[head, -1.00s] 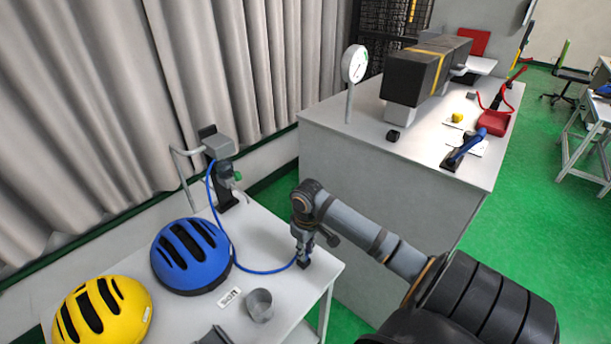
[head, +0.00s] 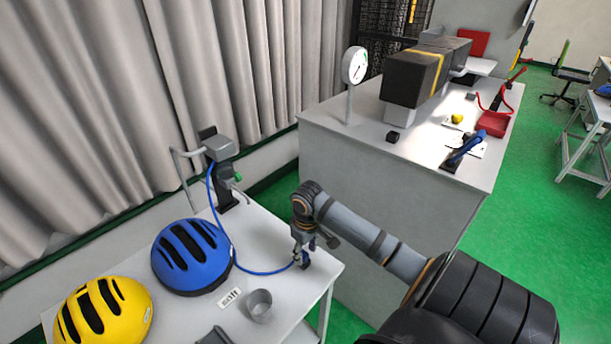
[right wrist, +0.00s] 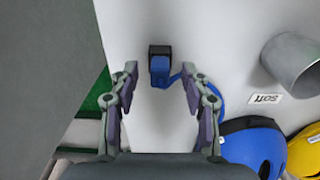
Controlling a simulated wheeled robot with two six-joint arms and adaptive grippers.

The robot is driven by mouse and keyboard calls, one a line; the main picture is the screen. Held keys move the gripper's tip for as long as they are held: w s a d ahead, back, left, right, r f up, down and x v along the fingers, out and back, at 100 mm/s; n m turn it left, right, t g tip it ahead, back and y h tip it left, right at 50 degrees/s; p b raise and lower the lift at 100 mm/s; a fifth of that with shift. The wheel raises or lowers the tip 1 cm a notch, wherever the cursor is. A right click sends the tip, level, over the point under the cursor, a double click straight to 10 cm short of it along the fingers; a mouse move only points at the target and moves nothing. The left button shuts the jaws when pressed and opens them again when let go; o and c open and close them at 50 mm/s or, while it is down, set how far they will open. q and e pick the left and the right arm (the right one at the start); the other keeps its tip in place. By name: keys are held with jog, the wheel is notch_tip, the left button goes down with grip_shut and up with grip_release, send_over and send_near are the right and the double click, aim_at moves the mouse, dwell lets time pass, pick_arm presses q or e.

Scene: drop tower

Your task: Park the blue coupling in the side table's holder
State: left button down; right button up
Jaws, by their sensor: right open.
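The blue coupling (right wrist: 160,68) sits in a small black holder (right wrist: 160,49) near the side table's (head: 285,235) right corner. Its blue hose runs off to one side. My right gripper (right wrist: 159,73) is open, with one finger on each side of the coupling and a visible gap to both. In the head view my right gripper (head: 304,250) points down over that corner and partly hides the coupling and the holder. How deep the coupling sits in the holder cannot be told. My left gripper is not in view.
The blue hose (head: 224,229) arcs to a grey post fixture (head: 220,148) at the table's back. A blue helmet (head: 191,257), a yellow helmet (head: 103,312), a grey cup (head: 259,306) and a "Soft" label (head: 229,298) are left of my gripper. A large bench (head: 390,185) stands behind.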

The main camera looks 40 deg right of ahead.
notch_tip(320, 180, up, 12)
jog(key=shift+s, duration=0.2)
jog(key=shift+f, duration=0.1)
dwell(0.6)
